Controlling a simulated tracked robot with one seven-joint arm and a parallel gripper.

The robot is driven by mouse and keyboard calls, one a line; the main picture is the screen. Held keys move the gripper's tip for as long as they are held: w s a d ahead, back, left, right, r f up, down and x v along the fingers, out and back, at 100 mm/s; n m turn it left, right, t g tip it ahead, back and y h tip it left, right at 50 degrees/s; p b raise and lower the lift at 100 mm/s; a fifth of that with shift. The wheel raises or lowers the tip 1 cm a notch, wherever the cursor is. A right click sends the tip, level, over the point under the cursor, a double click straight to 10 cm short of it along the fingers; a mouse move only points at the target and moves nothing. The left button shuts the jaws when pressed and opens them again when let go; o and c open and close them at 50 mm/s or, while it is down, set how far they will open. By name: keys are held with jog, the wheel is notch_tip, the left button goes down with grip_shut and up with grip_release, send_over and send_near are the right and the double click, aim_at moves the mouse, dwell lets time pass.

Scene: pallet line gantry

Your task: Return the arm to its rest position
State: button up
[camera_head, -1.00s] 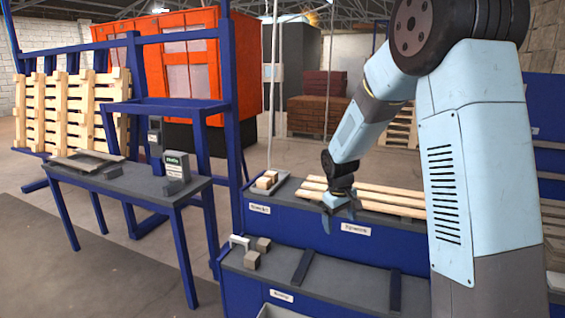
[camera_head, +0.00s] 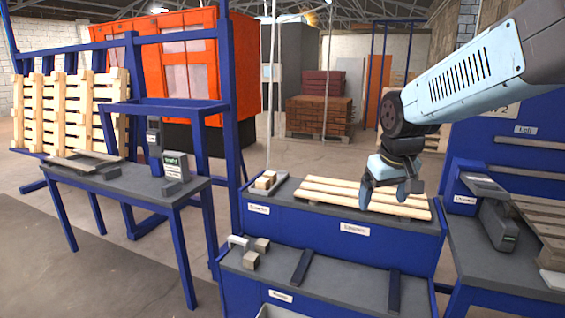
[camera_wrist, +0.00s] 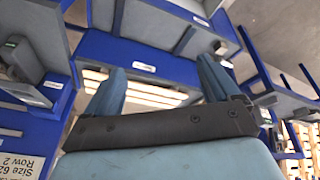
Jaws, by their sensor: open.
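My gripper (camera_head: 384,198) is at the right of centre in the head view, in front of and above the wooden slats (camera_head: 335,191) on the upper blue bench. Its fingers point down and stand apart with nothing between them. The arm comes in from the upper right, its forearm sloping down to the wrist. In the wrist view my gripper (camera_wrist: 160,80) shows two blue-grey fingers spread wide, with the slats (camera_wrist: 150,92) seen beyond the gap.
The stepped blue bench (camera_head: 345,224) carries small blocks (camera_head: 257,250) and dark bars (camera_head: 302,267). At the right a table holds a dark device (camera_head: 499,225) and pallet wood (camera_head: 545,222). A side table (camera_head: 140,188) and upright pallet (camera_head: 65,110) stand left. Open floor lies between.

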jog(key=s+d+r+m+t, duration=0.1)
jog(key=s+r+m, duration=0.1)
jog(key=s, duration=1.2)
jog(key=shift+s+r+t, duration=0.15)
jog(key=shift+r+t, duration=0.25)
jog(key=shift+r, duration=0.2)
